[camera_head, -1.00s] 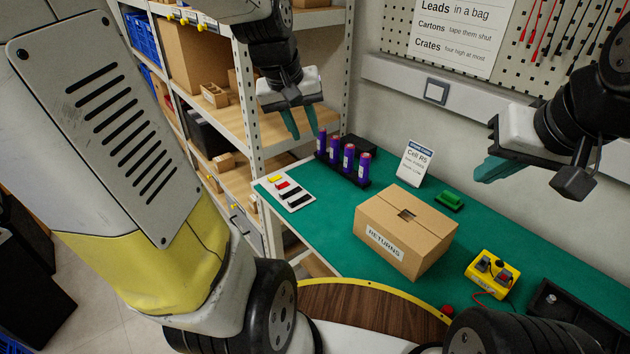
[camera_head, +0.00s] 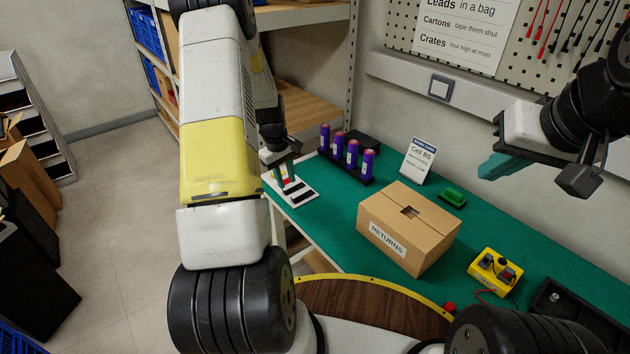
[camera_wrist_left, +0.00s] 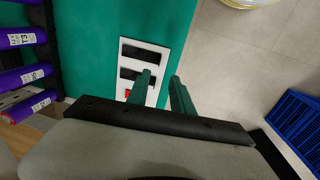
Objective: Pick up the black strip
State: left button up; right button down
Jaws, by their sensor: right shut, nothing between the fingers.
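Two black strips lie on a white card at the left end of the green bench: one (camera_head: 303,196) nearer the card's right end, the other (camera_head: 293,187) beside it. Both strips also show in the left wrist view (camera_wrist_left: 139,53). The white card (camera_wrist_left: 158,58) also carries a red strip (camera_wrist_left: 127,94), partly hidden by a finger. My left gripper (camera_wrist_left: 161,76) is open and empty, its fingers apart above the card; one finger overlaps the card and the other is past its edge. My right gripper (camera_head: 484,172) is shut and empty, raised over the bench's far side.
A rack of purple cells (camera_head: 350,154) stands close to the card. A RETURNS carton (camera_head: 408,228), a Cell R5 sign (camera_head: 418,160), a green part (camera_head: 452,196) and a yellow control box (camera_head: 494,268) are on the bench. Shelving (camera_head: 300,105) stands behind left.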

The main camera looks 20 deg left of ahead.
aim_at(292, 203)
pick_arm(q)
jog(key=f, duration=0.2)
jog(key=d+f, duration=0.1)
jog(key=f, duration=0.4)
jog(key=shift+w+d+f, duration=0.15)
jog(key=shift+w+f, duration=0.15)
jog(key=shift+f, duration=0.05)
grip_shut()
